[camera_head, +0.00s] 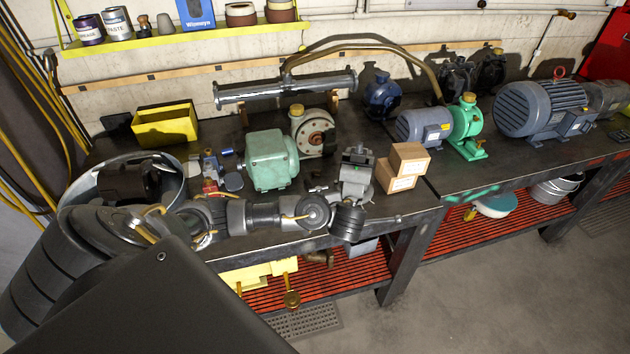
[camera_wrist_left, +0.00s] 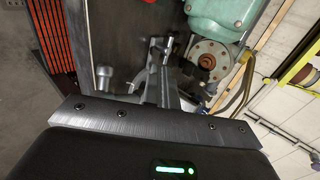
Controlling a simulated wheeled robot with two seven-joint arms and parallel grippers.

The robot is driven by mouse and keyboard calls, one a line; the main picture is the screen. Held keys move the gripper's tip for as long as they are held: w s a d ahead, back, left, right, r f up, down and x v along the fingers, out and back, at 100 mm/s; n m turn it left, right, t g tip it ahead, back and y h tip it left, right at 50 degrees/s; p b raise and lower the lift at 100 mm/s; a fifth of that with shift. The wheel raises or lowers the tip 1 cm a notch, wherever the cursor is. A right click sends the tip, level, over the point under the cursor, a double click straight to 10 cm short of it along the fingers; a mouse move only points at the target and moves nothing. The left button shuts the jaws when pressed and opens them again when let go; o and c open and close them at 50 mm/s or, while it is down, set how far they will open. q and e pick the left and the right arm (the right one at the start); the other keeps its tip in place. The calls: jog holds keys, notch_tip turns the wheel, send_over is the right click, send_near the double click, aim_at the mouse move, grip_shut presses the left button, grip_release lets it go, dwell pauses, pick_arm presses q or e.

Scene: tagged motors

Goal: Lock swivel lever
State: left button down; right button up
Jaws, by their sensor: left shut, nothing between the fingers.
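My left arm reaches in from the left along the bench front. My left gripper (camera_head: 356,158) is over the bench between the green motor (camera_head: 272,160) and the cardboard boxes. In the left wrist view, its fingers (camera_wrist_left: 158,48) are shut with nothing between them. A grey metal part with a round end (camera_wrist_left: 104,76) shows beside the fingers; I cannot tell whether it is the swivel lever. No swivel lever can be clearly made out, and the arm and gripper hide part of the bench. The green motor also shows in the left wrist view (camera_wrist_left: 222,12). My right gripper is not in view.
Two cardboard boxes (camera_head: 408,160) stand close right of the gripper. A yellow bin (camera_head: 166,126), a blue-grey motor (camera_head: 425,126), a green pump (camera_head: 467,122) and a large grey motor (camera_head: 540,106) stand on the bench (camera_head: 420,205). A metal pipe (camera_head: 285,89) lies behind.

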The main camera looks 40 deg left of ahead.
pick_arm(q)
jog(key=b+x, duration=0.2)
jog(key=x, duration=0.3)
jog(key=b+x, duration=0.3)
jog(key=x, duration=0.2)
jog(key=shift+s+d+f, duration=0.1)
jog(key=shift+d+f, duration=0.05)
jog(key=shift+f, duration=0.1)
jog(key=a, duration=0.1)
jog(key=w, duration=0.1)
jog(key=w+a+b, duration=0.1)
jog(key=shift+a+f, duration=0.25)
jog(key=shift+a, duration=0.1)
jog(key=shift+w+a, duration=0.25)
jog(key=shift+a, duration=0.2)
